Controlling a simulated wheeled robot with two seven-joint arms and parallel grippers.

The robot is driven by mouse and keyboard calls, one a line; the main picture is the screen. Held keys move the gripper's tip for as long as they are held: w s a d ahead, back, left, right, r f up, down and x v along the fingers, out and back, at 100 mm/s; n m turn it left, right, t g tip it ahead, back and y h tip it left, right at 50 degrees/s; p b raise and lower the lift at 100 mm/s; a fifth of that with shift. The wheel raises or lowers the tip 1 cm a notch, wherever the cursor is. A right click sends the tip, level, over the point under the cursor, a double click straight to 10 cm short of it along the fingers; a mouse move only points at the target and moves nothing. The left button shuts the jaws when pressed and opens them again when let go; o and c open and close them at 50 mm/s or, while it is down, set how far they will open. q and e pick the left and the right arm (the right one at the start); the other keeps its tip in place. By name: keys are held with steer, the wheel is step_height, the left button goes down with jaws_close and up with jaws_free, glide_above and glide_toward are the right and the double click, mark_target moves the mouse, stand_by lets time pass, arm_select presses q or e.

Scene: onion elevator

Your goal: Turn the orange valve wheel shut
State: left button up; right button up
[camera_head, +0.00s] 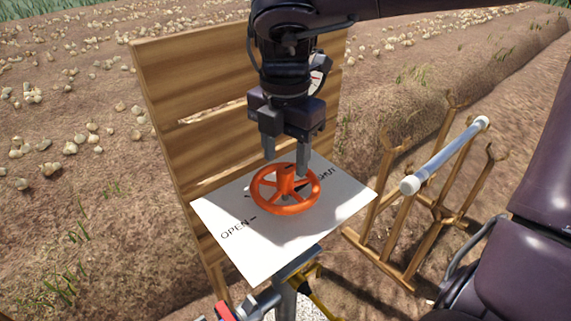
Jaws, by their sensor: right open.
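The orange valve wheel (262,203) lies nearly flat above a white plate (262,249), with spokes meeting at a raised hub. The plate reads "OPEN" at its left, with a short dash beside it, and a partly covered label, apparently "SHUT", at its right. My right gripper (286,164) points down over the wheel, its two fingers apart. The fingertips are close to the far part of the wheel, one on each side of the hub; I cannot tell whether they touch. Nothing is held between them. My left gripper is not in view.
A wooden plank panel (165,85) stands right behind the plate. A wooden rack (405,243) on the right carries a pale tube (446,155). Grey pipework with red and yellow parts (226,311) sits below the plate. Onions lie scattered on the soil behind.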

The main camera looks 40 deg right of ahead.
mark_target(285, 169)
step_height(285, 169, up, 4)
steer(key=shift+f+p, duration=0.1)
steer(key=shift+p, duration=0.25)
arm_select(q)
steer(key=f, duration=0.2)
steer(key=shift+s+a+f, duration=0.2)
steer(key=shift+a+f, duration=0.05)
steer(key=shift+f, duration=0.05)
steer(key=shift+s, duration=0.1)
